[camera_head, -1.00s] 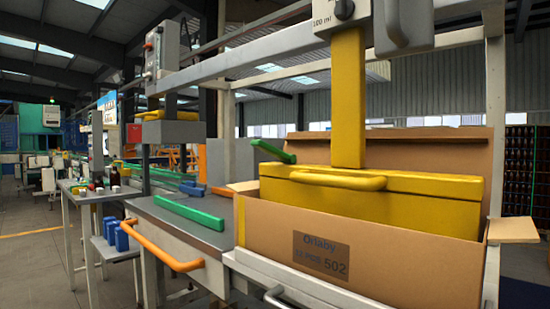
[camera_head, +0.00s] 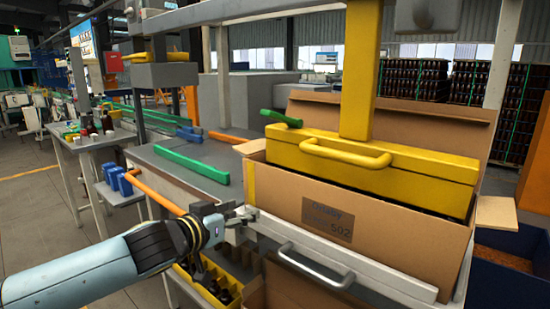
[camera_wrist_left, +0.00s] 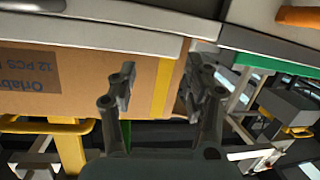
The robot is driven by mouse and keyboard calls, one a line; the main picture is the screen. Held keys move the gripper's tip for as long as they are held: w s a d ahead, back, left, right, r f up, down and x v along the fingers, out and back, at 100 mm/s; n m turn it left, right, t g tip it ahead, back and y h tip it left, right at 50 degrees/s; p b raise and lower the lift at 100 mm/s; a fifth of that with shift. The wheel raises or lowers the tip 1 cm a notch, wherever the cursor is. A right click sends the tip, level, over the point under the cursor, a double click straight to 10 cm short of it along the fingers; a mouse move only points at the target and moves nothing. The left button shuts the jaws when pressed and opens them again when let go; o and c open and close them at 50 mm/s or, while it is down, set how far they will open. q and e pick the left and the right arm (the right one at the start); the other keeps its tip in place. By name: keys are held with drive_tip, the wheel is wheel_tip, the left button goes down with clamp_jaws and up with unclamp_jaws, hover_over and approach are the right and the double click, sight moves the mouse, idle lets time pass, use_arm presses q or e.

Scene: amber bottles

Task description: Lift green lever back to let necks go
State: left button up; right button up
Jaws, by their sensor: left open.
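The green lever (camera_head: 280,118) sticks out to the left from the far left end of the yellow gripping head (camera_head: 400,170). The head sits in the open cardboard box (camera_head: 355,235) and hangs from a yellow post. The bottle necks under the head are hidden. My left gripper (camera_head: 240,218) is open and empty, in front of the box's near left corner, below and nearer than the lever. In the left wrist view the open fingers (camera_wrist_left: 160,88) stand before the box side; a green bit (camera_wrist_left: 126,134) shows behind one finger, perhaps the lever. My right gripper is not in view.
A green rail (camera_head: 190,165) lies on the grey table left of the box. An orange handle (camera_head: 155,193) and a metal handle (camera_head: 315,268) stick out in front. Below my left gripper is a yellow crate (camera_head: 235,275) with dark bottles. A blue bin (camera_head: 515,265) stands right.

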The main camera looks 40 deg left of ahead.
sight(282, 119)
use_arm(q)
drive_tip(key=d+r+m+t+h+p, duration=0.1)
drive_tip(key=d+r+m+p, duration=0.1)
drive_tip(key=r, duration=0.8)
drive_tip(key=d+r+m+t+h+p, duration=0.1)
drive_tip(key=r+h+p, duration=0.1)
drive_tip(key=r, duration=0.8)
drive_tip(key=shift+y, duration=0.4)
drive_tip(key=w, duration=1.1)
drive_tip(key=shift+w+d+b, duration=0.2)
drive_tip(key=shift+d+b, duration=0.15)
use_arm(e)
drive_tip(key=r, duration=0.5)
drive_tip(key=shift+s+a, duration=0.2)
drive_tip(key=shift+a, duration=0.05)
use_arm(q)
clamp_jaws()
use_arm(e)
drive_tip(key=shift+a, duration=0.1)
